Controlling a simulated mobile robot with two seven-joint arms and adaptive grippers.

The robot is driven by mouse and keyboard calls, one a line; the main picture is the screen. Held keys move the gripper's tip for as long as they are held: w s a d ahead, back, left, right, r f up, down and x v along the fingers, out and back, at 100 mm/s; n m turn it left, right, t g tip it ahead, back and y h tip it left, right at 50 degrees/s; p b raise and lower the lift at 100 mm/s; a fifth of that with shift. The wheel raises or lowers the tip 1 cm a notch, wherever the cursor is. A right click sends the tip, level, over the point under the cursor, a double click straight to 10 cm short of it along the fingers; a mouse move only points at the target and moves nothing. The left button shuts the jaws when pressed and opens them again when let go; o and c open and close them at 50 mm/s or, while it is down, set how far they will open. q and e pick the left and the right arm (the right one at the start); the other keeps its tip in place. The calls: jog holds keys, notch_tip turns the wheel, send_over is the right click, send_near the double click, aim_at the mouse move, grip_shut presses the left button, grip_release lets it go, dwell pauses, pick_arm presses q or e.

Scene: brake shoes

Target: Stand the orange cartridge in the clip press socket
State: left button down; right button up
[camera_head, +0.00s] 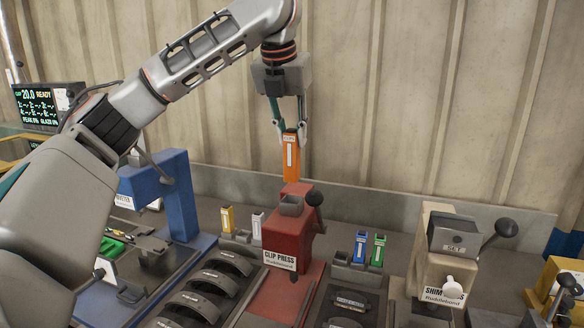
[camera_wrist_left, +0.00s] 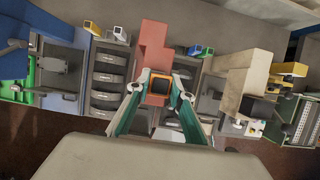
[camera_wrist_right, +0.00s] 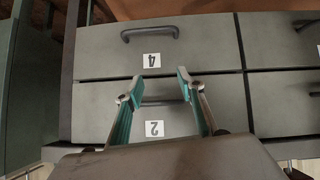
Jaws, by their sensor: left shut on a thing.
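The orange cartridge (camera_head: 290,158) is upright in my left gripper (camera_head: 289,135), whose fingers are shut on its upper part. It hangs in the air above the red clip press (camera_head: 284,246). The press has a grey socket (camera_head: 291,205) on top, slightly below the cartridge's lower end; the cartridge looks apart from it. In the left wrist view the cartridge (camera_wrist_left: 159,86) shows end-on between the fingertips, in front of the red press (camera_wrist_left: 153,45), and the socket is hidden. My right gripper (camera_wrist_right: 154,88) is open and empty in the right wrist view, facing drawer fronts.
A black lever knob (camera_head: 315,198) stands right of the socket. Yellow and white cartridges (camera_head: 227,219) stand left of the press, blue and green ones (camera_head: 361,246) right. A beige shim press (camera_head: 440,250) and a blue press (camera_head: 175,195) flank them. Numbered drawers (camera_wrist_right: 158,45) face my right gripper.

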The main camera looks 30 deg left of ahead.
aim_at(292, 166)
pick_arm(q)
jog(key=shift+f, duration=3.85)
jog(key=shift+f, duration=0.1)
jog(key=c, duration=1.8)
grip_release()
jog(key=v, duration=1.2)
jog(key=shift+s, duration=0.1)
